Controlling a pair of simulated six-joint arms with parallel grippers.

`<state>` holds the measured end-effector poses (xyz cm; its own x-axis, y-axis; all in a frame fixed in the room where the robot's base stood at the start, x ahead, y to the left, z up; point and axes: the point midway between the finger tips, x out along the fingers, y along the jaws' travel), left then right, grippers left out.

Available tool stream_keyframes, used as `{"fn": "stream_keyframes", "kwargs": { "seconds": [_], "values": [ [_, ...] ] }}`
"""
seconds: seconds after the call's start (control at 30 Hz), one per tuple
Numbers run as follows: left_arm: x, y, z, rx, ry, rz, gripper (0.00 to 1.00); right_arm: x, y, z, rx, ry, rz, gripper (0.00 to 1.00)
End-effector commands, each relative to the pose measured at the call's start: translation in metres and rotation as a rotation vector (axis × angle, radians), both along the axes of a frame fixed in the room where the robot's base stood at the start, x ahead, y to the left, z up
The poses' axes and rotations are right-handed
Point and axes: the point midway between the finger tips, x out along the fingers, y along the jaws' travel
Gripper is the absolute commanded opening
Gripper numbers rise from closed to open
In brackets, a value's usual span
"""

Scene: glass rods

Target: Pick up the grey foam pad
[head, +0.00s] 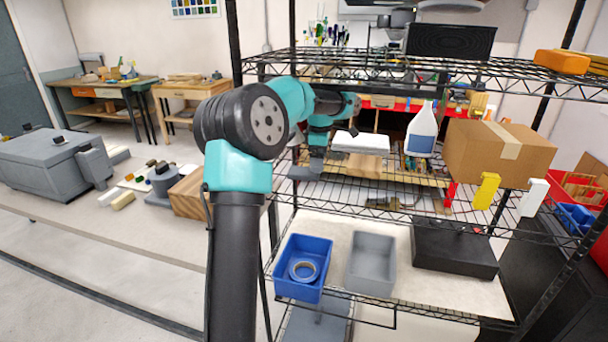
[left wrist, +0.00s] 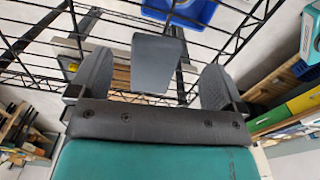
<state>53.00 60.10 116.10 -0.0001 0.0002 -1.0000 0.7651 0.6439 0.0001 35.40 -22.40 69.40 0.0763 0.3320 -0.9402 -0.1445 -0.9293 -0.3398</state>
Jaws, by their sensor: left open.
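The grey foam pad (left wrist: 158,62) shows in the left wrist view as a flat, dark grey block between the two fingers of my left gripper (left wrist: 155,82). Gaps show between the pad and both fingers, so the gripper is open around it and not closed on it. In the head view my left gripper (head: 316,162) reaches over the middle wire shelf, near its left end. A grey piece at its fingertips, likely the pad (head: 303,174), is small and partly hidden by the gripper there. My right gripper is in neither view.
A white package (head: 360,142) on a brown box stands just right of the gripper. A white jug (head: 421,130) and cardboard box (head: 500,150) stand farther right. The upper wire shelf (head: 390,65) is above. A blue bin (head: 290,290) and grey bin (head: 372,262) sit below.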

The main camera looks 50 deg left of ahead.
Motion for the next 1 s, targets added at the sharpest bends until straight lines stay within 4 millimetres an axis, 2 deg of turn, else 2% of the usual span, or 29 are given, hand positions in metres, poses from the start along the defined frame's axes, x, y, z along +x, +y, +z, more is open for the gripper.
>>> {"fn": "stream_keyframes", "kwargs": {
  "seconds": [0.2, 0.33, 0.83, 1.0],
  "values": [
    [0.001, 0.002, -0.03, -0.001, 0.003, 0.0, 0.96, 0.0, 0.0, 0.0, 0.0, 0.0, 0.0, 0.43],
    [0.001, 0.002, -0.043, -0.001, 0.002, -0.001, 0.96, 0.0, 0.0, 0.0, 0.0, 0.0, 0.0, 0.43],
    [0.001, 0.002, -0.045, -0.001, -0.001, -0.001, 0.96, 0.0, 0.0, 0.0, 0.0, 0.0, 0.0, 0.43],
    [0.001, 0.002, -0.045, -0.001, -0.001, -0.001, 0.81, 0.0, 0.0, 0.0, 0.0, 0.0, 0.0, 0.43]
  ]
}}
